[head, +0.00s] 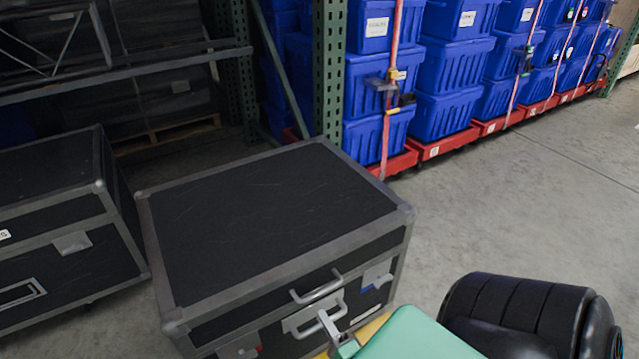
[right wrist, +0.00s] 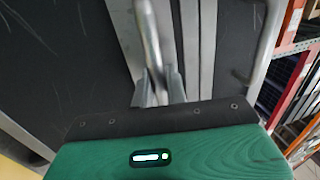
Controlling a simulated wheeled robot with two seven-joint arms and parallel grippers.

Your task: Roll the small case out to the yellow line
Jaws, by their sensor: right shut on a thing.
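A black case with grey metal edges (head: 270,215) stands on the floor in the middle of the head view; I take it as the small case. Its front has two metal handles, an upper one (head: 318,288) and a lower one (head: 300,328). My right gripper (head: 336,335), with a green body, is shut on the lower handle. In the right wrist view its fingers (right wrist: 160,88) close around a metal bar (right wrist: 148,35) against the case's dark face. A yellow strip (head: 372,328) shows on the floor close in front of the case, partly hidden by the gripper. My left gripper is not in view.
Another black case (head: 50,165) stands close on the left. Behind are a rack with a green post (head: 328,70) and stacked blue totes (head: 450,70) on red dollies (head: 445,143). Open concrete floor (head: 500,210) lies to the right.

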